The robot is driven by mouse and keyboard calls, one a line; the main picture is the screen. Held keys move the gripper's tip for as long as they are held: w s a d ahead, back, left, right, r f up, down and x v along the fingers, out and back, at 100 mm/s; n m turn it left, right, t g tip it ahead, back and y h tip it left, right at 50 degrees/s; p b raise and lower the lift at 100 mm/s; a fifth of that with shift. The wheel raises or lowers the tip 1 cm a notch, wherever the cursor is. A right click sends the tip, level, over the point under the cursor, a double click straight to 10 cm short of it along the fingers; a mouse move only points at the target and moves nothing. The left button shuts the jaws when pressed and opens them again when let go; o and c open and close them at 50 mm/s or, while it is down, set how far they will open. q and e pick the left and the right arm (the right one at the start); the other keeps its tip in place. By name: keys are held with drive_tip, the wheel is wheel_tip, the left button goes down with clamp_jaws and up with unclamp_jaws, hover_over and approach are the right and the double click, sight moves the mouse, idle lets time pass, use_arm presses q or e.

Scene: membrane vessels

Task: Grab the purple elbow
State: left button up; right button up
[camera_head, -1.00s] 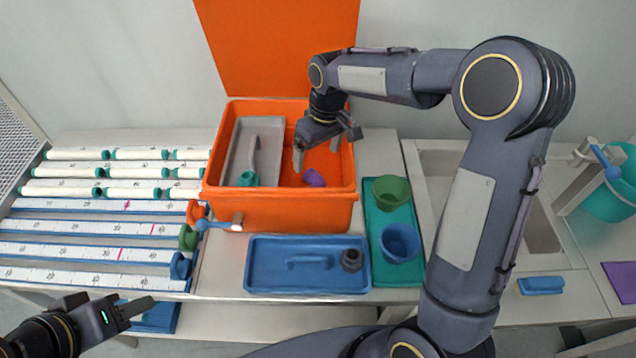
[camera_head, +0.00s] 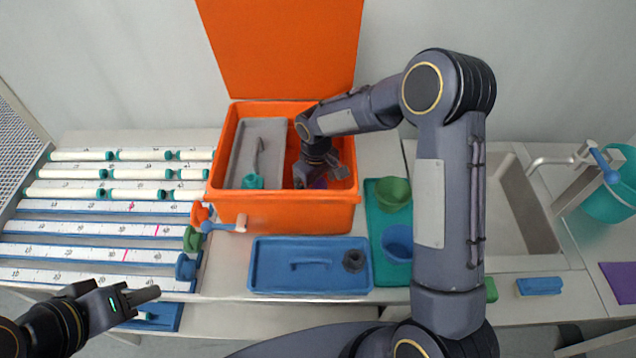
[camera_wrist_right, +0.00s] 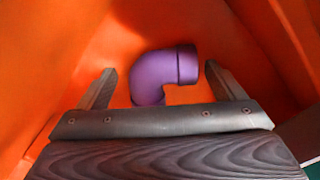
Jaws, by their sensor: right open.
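The purple elbow (camera_head: 319,184) lies in the right part of the orange box (camera_head: 280,216), mostly hidden by my right gripper in the head view.
The orange box walls surround my right gripper, and its lid (camera_head: 285,50) stands open behind. A grey tray (camera_head: 247,150) with a teal piece (camera_head: 252,181) fills the box's left part. In front is a blue tray (camera_head: 270,278); green (camera_head: 393,194) and blue (camera_head: 397,240) cups stand to the right.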

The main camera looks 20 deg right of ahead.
drive_tip(key=c, duration=1.1)
